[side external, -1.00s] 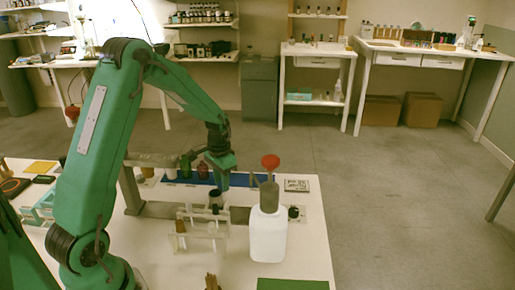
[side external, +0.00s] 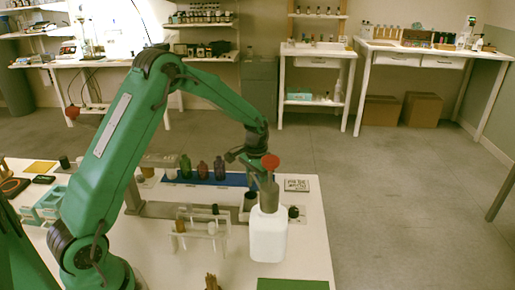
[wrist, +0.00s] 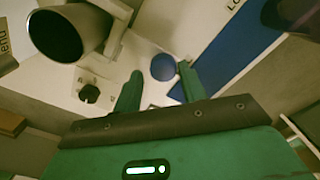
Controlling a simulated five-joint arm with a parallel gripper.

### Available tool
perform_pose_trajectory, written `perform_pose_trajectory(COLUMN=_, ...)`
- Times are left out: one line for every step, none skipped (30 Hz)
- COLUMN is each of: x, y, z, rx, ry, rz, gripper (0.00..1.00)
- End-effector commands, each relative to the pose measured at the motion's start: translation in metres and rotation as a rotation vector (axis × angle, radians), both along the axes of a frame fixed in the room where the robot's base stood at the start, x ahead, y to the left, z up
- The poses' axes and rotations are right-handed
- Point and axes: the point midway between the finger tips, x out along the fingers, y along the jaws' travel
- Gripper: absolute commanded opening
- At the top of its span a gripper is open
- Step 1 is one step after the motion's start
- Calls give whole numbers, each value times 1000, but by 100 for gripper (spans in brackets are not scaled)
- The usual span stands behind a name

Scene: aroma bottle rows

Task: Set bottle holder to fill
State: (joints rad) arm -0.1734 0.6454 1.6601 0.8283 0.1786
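A round blue disc (wrist: 163,67) shows beyond the fingertips. A dark cup (side external: 250,199), which looks like the bottle holder, stands below my gripper by the right end of the grey rail (side external: 165,209). Whether a finger touches it is hidden.
A green bottle (side external: 185,167) and dark red bottles (side external: 203,170) stand on a blue strip behind the rail. A clear rack (side external: 198,228) with vials is in front. A black knob (side external: 293,212) is right of the jug. A large dark-mouthed cylinder (wrist: 56,35) fills the wrist view's upper left.

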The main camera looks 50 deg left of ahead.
Motion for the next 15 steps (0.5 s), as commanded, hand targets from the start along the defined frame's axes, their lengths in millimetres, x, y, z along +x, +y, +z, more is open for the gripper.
perform_pose_trajectory(x=0, y=1, z=0, rx=0, ry=1, rz=1, gripper=51)
perform_pose_trajectory(x=-1, y=1, z=0, rx=0, ry=2, rz=1, gripper=51)
perform_pose_trajectory(x=-1, y=1, z=0, rx=0, ry=2, rz=2, gripper=51)
perform_pose_trajectory(x=-1, y=1, z=0, rx=-1, ry=3, rz=2, gripper=51)
perform_pose_trajectory(x=-1, y=1, z=0, rx=-1, ry=3, rz=3, gripper=51)
perform_pose_trajectory(x=-2, y=2, z=0, rx=-1, ry=4, rz=3, gripper=51)
perform_pose_trajectory(x=-2, y=2, z=0, rx=-1, ry=4, rz=3, gripper=51)
perform_pose_trajectory(x=-2, y=2, z=0, rx=-1, ry=5, rz=3, gripper=51)
perform_pose_trajectory(x=-2, y=2, z=0, rx=-1, ry=5, rz=4, gripper=51)
perform_pose_trajectory(x=-2, y=2, z=0, rx=-1, ry=5, rz=4, gripper=51)
perform_pose_trajectory(x=-2, y=2, z=1, rx=-1, ry=5, rz=4, gripper=51)
perform_pose_trajectory(x=-2, y=2, z=2, rx=-1, ry=5, rz=4, gripper=51)
perform_pose_trajectory(x=-2, y=2, z=3, rx=-1, ry=5, rz=4, gripper=51)
perform_pose_trajectory(x=-2, y=2, z=4, rx=-1, ry=4, rz=4, gripper=51)
perform_pose_trajectory(x=-2, y=2, z=7, rx=-1, ry=4, rz=4, gripper=51)
